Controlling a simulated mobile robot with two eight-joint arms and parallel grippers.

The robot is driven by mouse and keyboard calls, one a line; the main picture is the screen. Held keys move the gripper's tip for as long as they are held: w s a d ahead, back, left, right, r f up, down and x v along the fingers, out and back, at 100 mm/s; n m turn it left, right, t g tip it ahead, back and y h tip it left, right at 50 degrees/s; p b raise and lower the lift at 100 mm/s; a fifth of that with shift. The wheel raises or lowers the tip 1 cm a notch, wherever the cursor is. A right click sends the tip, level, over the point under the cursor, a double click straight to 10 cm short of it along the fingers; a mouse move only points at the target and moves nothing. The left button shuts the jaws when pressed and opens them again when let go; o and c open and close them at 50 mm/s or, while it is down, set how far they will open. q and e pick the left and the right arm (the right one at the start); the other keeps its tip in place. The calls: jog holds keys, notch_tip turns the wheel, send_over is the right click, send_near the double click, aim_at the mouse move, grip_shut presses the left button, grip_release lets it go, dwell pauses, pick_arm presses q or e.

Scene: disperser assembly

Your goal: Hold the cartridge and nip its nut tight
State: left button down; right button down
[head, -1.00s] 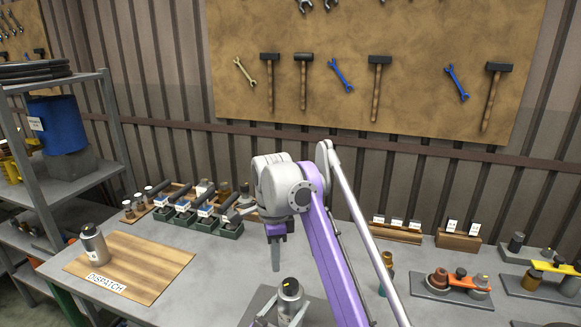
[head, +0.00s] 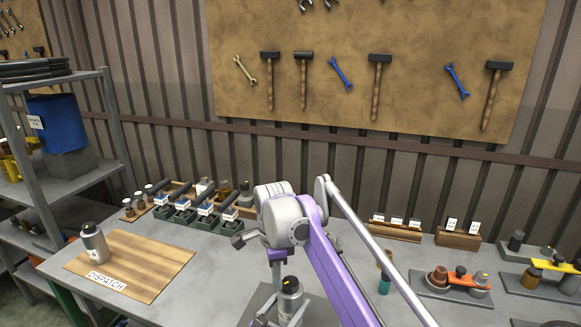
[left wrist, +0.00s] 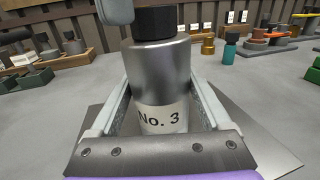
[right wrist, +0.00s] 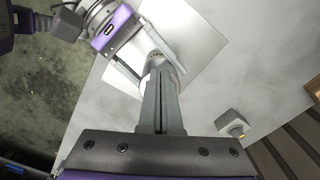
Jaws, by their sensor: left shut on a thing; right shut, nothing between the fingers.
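The cartridge (left wrist: 160,75) is a silver cylinder labelled "No. 3" with a black top (left wrist: 156,20). It stands upright between the fingers of my left gripper (left wrist: 158,90), which is shut on its body. In the head view the cartridge (head: 290,297) is at the bottom centre. My right gripper (right wrist: 160,88) is shut and empty, pointing down beside the cartridge's top. In the right wrist view its fingers partly cover the cartridge (right wrist: 158,64), and I cannot tell whether they touch it. A pale part beside the black top shows in the left wrist view.
A grey plate (head: 255,302) lies under the cartridge. A wooden dispatch board (head: 150,262) with another silver cartridge (head: 94,244) is at the left. Green trays (head: 200,224) stand at the back left. Bottles and racks fill the right side.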

jog(key=shift+w+d, duration=0.1)
jog(key=shift+d, duration=0.3)
dwell(0.7)
jog(key=shift+w+d, duration=0.1)
jog(key=shift+w, duration=0.2)
dwell(0.3)
jog(key=shift+a+r, duration=0.1)
jog(key=shift+a, duration=0.35)
jog(key=shift+s+a+r, duration=0.1)
jog(key=shift+s+r, duration=0.05)
jog(key=shift+r, duration=2.8)
jog(key=shift+r, duration=0.1)
notch_tip(320, 180, down, 6)
jog(key=shift+s, duration=0.25)
